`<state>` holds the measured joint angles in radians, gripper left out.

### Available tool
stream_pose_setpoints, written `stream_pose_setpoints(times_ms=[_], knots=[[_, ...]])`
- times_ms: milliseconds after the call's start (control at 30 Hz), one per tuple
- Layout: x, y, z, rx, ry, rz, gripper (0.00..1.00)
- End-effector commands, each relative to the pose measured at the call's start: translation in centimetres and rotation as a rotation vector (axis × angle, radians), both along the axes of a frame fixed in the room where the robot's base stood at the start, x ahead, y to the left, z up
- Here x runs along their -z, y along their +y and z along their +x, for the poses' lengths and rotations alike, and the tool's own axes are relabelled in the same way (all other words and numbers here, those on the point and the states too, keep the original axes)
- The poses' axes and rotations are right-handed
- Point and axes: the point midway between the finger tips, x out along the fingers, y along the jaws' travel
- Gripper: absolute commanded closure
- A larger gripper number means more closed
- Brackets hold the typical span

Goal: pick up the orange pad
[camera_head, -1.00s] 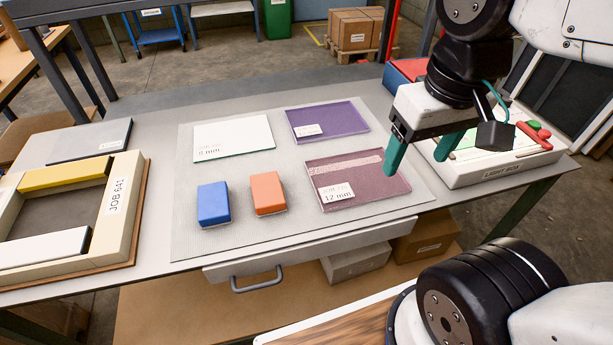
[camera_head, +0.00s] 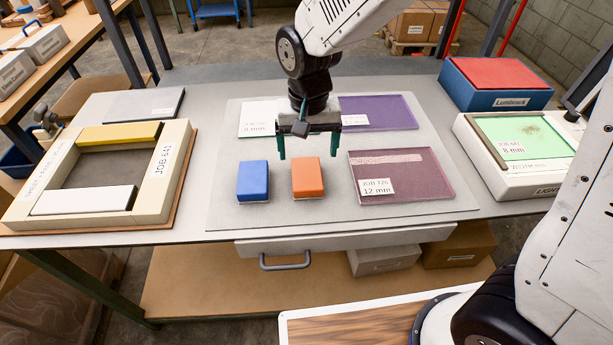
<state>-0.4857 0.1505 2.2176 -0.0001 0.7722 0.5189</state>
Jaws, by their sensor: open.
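The orange pad (camera_head: 308,176) is a small block with a pale underside, lying on the grey mat (camera_head: 225,211) on the table. A blue pad (camera_head: 253,181) of like size lies just left of it, apart from it. My gripper (camera_head: 308,154) is open and empty, its two green fingers pointing down. It is just behind and above the orange pad in the picture, with one finger towards each side of it. I cannot tell the exact height of the fingertips above the mat. The orange pad is fully in sight.
A purple glass plate (camera_head: 385,112), a white plate (camera_head: 257,119) and a mauve plate (camera_head: 425,177) lie on the mat. A cream frame (camera_head: 178,160) stands left, a light box (camera_head: 500,185) and a blue box with red top (camera_head: 485,97) right. The mat's front strip is clear.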

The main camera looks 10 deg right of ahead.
Motion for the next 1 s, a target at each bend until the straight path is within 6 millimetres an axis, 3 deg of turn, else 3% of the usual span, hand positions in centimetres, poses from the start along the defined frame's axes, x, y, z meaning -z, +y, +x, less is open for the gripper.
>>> stream_pose_setpoints(times_ms=[533,867,1000], knots=[[6.9,0.3,-0.4,0.002,0.004,-0.002,0.15],[7.7,0.3,-0.4,0.001,0.001,0.0,0.15],[7.7,0.3,-0.4,0.001,0.001,-0.001,0.51]])
